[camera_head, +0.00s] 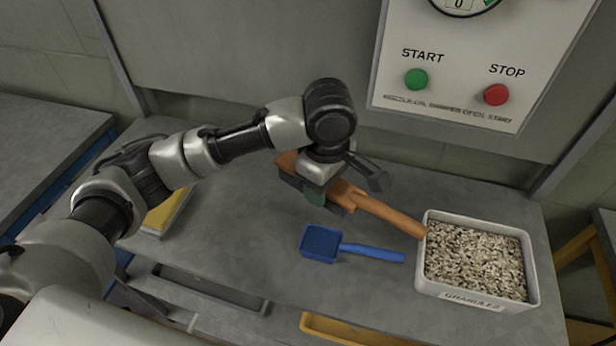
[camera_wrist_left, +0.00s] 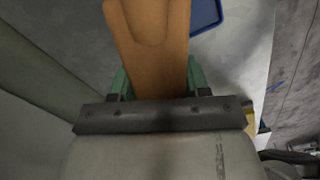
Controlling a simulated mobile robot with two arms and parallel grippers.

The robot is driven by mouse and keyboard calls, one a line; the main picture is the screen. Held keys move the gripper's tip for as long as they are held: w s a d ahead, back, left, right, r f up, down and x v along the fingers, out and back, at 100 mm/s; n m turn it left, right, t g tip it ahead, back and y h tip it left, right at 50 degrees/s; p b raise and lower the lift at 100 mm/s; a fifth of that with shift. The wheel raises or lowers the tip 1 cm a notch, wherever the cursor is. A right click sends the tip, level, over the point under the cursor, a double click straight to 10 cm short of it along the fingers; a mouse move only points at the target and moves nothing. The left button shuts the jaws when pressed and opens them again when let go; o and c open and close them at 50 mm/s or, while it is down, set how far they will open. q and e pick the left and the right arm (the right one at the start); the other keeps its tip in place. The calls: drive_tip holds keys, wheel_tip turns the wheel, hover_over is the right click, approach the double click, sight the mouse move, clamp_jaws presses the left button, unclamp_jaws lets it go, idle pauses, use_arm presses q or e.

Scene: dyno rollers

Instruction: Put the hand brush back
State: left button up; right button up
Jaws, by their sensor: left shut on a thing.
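The hand brush (camera_head: 384,212) has an orange-brown wooden body and a long handle pointing to the lower right in the head view. My left gripper (camera_head: 318,192) is shut on the brush, with its green finger pads on the brush body. In the left wrist view the wooden body (camera_wrist_left: 152,45) fills the space between the green pads of my left gripper (camera_wrist_left: 155,82). The handle's end is close to the left rim of the granules tub in the picture; I cannot tell whether they touch. The brush's bristles are mostly hidden. My right gripper is not in view.
A blue scoop (camera_head: 322,243) lies on the grey table (camera_head: 230,255), below the brush. A white tub of granules (camera_head: 478,300) stands at the right. A panel (camera_head: 450,60) with START and STOP buttons is behind. A yellow object (camera_head: 165,213) lies at the left.

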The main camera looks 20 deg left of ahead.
use_arm(q)
drive_tip(key=shift+s+d+r, duration=0.6)
drive_tip(key=shift+s+d, duration=0.05)
drive_tip(key=shift+d, duration=0.1)
drive_tip(key=shift+r+p, duration=0.25)
drive_tip(key=shift+p, duration=0.05)
drive_tip(key=w+a+p, duration=0.6)
drive_tip(key=p, duration=0.5)
approach(273, 180)
wheel_tip(273, 180, down, 6)
drive_tip(key=b, duration=0.9)
drive_tip(key=shift+w+r+b, duration=0.1)
drive_tip(key=shift+r+b, duration=0.1)
drive_tip(key=shift+b, duration=0.15)
drive_tip(key=shift+f, duration=0.5)
drive_tip(key=o, duration=1.2)
